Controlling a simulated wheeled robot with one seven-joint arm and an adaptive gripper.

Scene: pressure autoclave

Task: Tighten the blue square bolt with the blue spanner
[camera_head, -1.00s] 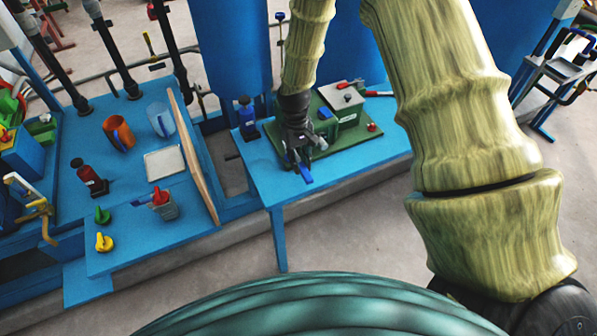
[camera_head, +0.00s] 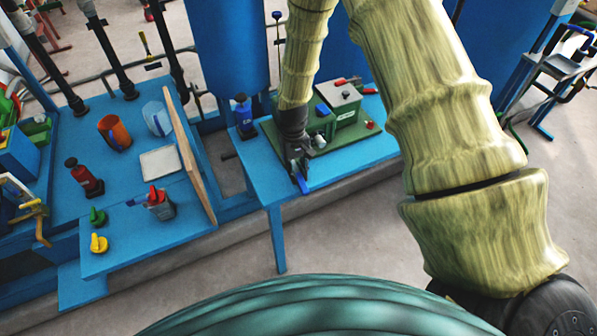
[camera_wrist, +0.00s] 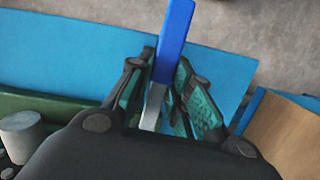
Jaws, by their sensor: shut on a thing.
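The blue spanner (camera_wrist: 175,40) is between my gripper's fingers (camera_wrist: 164,78) in the wrist view, its blue part jutting past the fingertips and a silver part running back between them. In the head view my gripper (camera_head: 297,155) is shut on it over the front of the blue table, and the spanner's blue end (camera_head: 301,184) points toward the front edge. A small blue piece (camera_head: 322,109), likely the blue square bolt, shows on the green fixture behind and right of my gripper. The spanner is apart from it. The spanner's far end is hidden.
The green base plate (camera_head: 355,135) carries a grey-topped green box (camera_head: 340,95) and a red piece (camera_head: 369,125). A dark blue bottle (camera_head: 243,115) stands left of it. A wooden panel (camera_head: 193,155) separates the left bench, which holds an orange cup (camera_head: 114,131).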

